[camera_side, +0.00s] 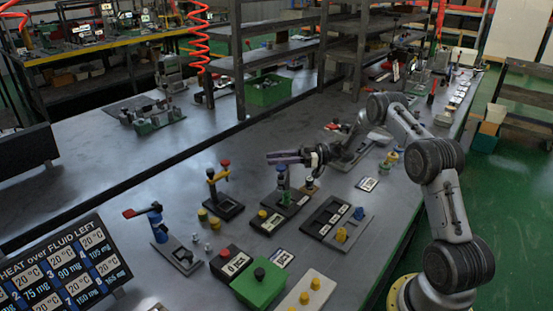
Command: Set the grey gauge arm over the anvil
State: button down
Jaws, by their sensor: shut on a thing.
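My gripper (312,157) is dark and small in the side view, above the middle of the bench. It is shut on a purple-grey bar (285,157) that lies nearly level and points left. A small brown-topped stub (310,183) stands right of the green post and may be the anvil. The fingertips are too small to make out.
A blue post (157,227) with a red handle is farther left. A green box (260,284), a white block with yellow knobs (307,294) and a sign (65,270) are in front.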

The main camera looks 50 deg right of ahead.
jog(key=c, duration=0.6)
grip_release()
jog(key=v, duration=1.4)
